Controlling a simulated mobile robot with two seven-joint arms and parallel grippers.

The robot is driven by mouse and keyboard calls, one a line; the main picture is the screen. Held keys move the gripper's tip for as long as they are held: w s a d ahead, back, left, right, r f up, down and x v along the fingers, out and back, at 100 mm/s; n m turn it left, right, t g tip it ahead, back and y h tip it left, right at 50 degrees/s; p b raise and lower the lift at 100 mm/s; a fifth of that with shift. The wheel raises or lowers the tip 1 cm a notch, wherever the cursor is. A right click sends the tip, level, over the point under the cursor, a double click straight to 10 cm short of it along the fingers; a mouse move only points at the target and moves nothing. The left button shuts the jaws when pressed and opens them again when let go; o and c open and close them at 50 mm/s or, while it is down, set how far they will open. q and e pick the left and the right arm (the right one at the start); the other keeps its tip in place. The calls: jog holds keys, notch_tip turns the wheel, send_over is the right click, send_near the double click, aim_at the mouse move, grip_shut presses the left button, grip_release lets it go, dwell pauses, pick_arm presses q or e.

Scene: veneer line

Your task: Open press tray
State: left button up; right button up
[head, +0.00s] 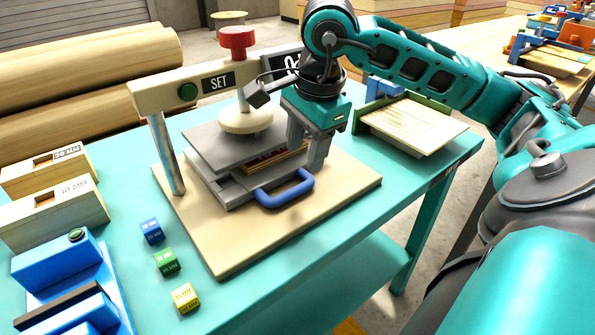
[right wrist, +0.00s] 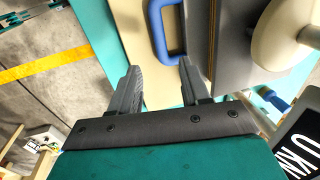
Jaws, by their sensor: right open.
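The press (head: 233,135) stands on a beige base board (head: 230,250) on the teal table. Its tray (head: 236,195) is a grey slab low in the press, with a blue U-shaped handle (head: 286,190) on its front side. My right gripper (head: 306,158) points down beside the press, behind and above the handle in the head view. In the right wrist view its two fingers (right wrist: 157,82) are apart and empty. The blue handle (right wrist: 160,40) shows beyond the fingertips, nearer the right finger, and is not between them. My left gripper is not in view.
A crossbeam with a SET sign (head: 218,80) and a red knob (head: 238,42) rise over the press. Blue, green (head: 167,262) and yellow blocks lie left of the board. A tray of pale strips (head: 415,124) stands right. The board before the handle is clear.

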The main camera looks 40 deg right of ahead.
aim_at(297, 188)
jog(key=f, duration=0.3)
jog(key=w+f+b, duration=0.1)
jog(key=f, duration=0.4)
jog(key=shift+w+f+b, duration=0.3)
jog(key=shift+w+f, duration=0.1)
jog(key=shift+c, duration=0.4)
jog(key=c, duration=0.8)
grip_shut()
